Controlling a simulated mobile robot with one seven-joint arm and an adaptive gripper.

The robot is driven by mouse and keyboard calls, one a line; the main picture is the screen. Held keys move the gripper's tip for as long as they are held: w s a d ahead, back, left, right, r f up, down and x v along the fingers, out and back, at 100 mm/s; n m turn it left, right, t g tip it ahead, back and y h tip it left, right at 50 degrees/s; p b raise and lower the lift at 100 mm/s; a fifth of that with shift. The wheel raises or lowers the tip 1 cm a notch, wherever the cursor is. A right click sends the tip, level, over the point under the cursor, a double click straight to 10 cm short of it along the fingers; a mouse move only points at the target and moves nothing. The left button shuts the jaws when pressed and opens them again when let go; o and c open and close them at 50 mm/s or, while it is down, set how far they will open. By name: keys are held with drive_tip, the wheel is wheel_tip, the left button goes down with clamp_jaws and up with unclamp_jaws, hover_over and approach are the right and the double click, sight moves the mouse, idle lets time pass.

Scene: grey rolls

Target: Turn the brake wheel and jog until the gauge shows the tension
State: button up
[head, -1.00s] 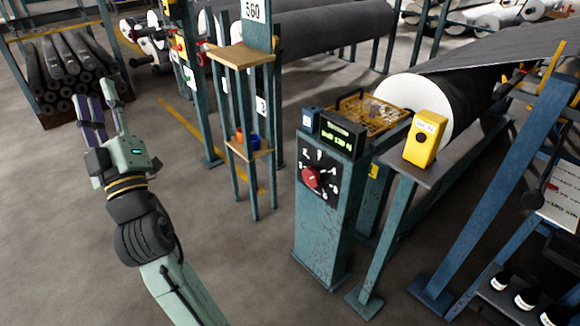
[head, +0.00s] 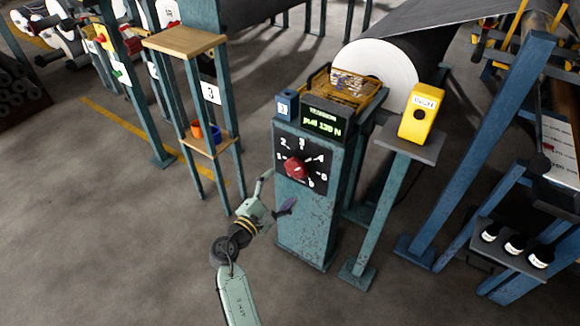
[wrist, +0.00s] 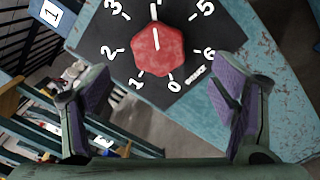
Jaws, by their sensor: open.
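The red brake wheel (head: 296,168) sits on a black numbered dial (head: 318,180) on the front of a teal pedestal. In the wrist view, the wheel (wrist: 159,50) is ahead of the fingers and centred between them; its white mark points up, between the 3 and the 5. The green gauge display (head: 325,123) above the dial appears to read "pull 130 N", though the digits are small. A yellow box with a black button (head: 420,116) stands on a grey shelf to the right. My gripper (head: 279,192) is open and empty, just below the wheel and apart from it.
A wooden-topped stand (head: 185,40) holding an orange cup (head: 196,129) and a blue cup on its lower shelf is to the left. The large roll (head: 375,75) is behind the pedestal. Dark bottles (head: 514,244) stand at right. The floor in front is clear.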

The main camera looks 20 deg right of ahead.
sight(294, 171)
drive_tip(key=p+x, duration=0.1)
drive_tip(key=x, duration=0.8)
drive_tip(key=shift+a, duration=0.1)
drive_tip(key=shift+c, duration=0.4)
